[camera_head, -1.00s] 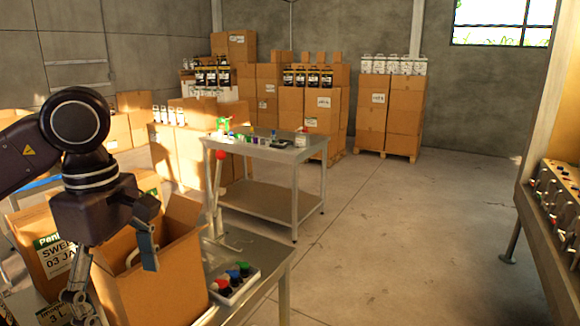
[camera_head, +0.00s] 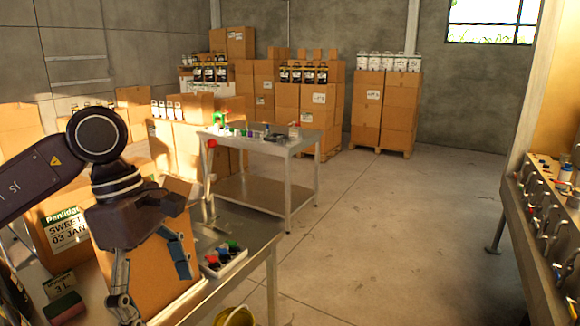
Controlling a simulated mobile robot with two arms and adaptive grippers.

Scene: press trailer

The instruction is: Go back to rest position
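My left gripper (camera_head: 152,277) comes in from the left, pointing down in front of an open cardboard box (camera_head: 165,265) on the near metal table. Its two fingers are spread apart and I see nothing between them but the box behind. I cannot tell whether the fingers touch the box. My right gripper is not in view.
A labelled carton (camera_head: 66,225) is at left. A second metal table (camera_head: 262,146) stands behind. A control panel (camera_head: 545,215) lines the right. The middle floor is clear.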

